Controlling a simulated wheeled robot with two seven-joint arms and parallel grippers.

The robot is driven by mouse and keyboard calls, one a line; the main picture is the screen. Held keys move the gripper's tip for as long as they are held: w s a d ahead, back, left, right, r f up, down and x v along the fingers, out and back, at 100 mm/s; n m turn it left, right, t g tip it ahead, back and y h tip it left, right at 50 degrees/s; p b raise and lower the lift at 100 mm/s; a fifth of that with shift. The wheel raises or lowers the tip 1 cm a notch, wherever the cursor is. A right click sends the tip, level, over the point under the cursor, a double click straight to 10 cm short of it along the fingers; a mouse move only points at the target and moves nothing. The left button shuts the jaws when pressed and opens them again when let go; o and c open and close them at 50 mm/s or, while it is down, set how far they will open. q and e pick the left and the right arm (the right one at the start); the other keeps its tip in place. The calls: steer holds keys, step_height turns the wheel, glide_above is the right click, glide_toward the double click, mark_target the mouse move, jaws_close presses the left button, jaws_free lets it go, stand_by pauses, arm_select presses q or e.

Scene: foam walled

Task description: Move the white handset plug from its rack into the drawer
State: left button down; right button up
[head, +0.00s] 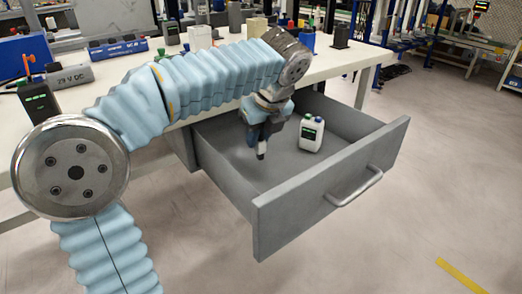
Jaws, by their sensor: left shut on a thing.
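The grey drawer (331,190) stands pulled out below the white bench. My left gripper (262,145) points down inside the drawer's outline, above its floor, left of a white bottle-like container. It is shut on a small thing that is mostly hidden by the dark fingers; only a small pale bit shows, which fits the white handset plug. I cannot tell how far it is above the drawer floor. The plug's rack cannot be made out. My right gripper is not in view.
The white container (311,136) with a dark label stands upright in the drawer. The bench (335,63) holds a dark handset (38,98), a grey cylinder (70,77), blue boxes and bottles. The drawer's front wall and handle (358,188) rise nearest. Open floor lies right.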

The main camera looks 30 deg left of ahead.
mark_target(261, 149)
arm_select(q)
steer(key=shift+w+f, duration=0.25)
steer(key=shift+f, duration=0.2)
step_height(261, 149, down, 3)
steer(key=shift+w+r+b, duration=0.1)
steer(key=shift+b, duration=0.65)
steer(key=shift+f, duration=0.2)
steer(key=shift+f, duration=0.15)
steer(key=c, duration=1)
jaws_free()
steer(key=shift+o, duration=0.2)
steer(key=p+v, duration=0.3)
steer(key=v, duration=0.9)
steer(key=shift+r+p, duration=0.2)
steer(key=shift+p, duration=0.1)
